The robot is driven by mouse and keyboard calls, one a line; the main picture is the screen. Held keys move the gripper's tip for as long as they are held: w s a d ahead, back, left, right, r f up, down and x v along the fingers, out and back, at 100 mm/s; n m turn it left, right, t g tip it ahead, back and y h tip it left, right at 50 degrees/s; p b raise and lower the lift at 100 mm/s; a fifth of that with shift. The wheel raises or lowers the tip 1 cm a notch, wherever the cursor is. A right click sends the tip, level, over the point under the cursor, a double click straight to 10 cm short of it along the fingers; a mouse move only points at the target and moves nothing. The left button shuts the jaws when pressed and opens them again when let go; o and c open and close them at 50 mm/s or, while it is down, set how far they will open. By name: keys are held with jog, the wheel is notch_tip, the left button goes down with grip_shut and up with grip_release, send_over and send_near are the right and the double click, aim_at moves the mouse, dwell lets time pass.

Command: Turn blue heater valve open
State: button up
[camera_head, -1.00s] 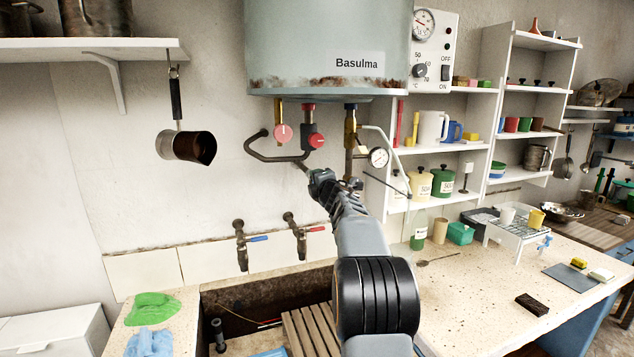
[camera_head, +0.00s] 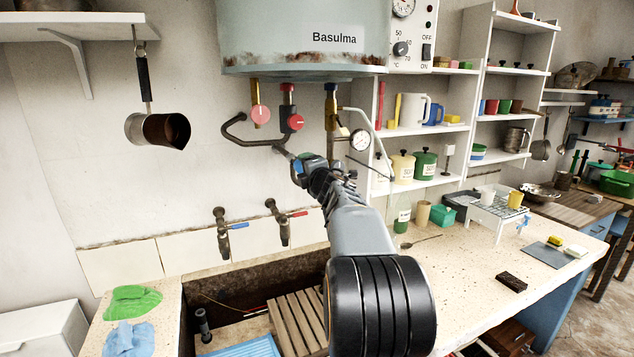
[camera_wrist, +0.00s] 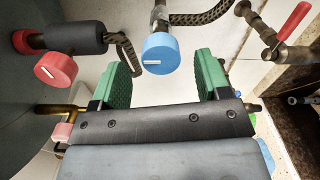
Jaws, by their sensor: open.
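The blue valve knob (camera_wrist: 160,54) shows in the wrist view, round with a white mark that lies nearly level in that picture. My gripper (camera_wrist: 166,66) is open, with one green finger pad on each side of the knob's line; the pads look apart from it. I cannot tell how deep the knob sits between them. In the head view, my gripper (camera_head: 303,166) is below the blue-grey heater (camera_head: 300,35), near its bent dark pipe (camera_head: 250,141). The knob is mostly hidden there.
Red valve knobs (camera_head: 260,115) hang under the heater close above my gripper. A pressure gauge (camera_head: 360,139) is to the right. Wall taps with blue (camera_head: 239,226) and red (camera_head: 298,214) levers are below. A loaded shelf (camera_head: 425,127) stands at right.

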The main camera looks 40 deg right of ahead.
jog(key=v, duration=0.7)
jog(key=shift+b, duration=0.35)
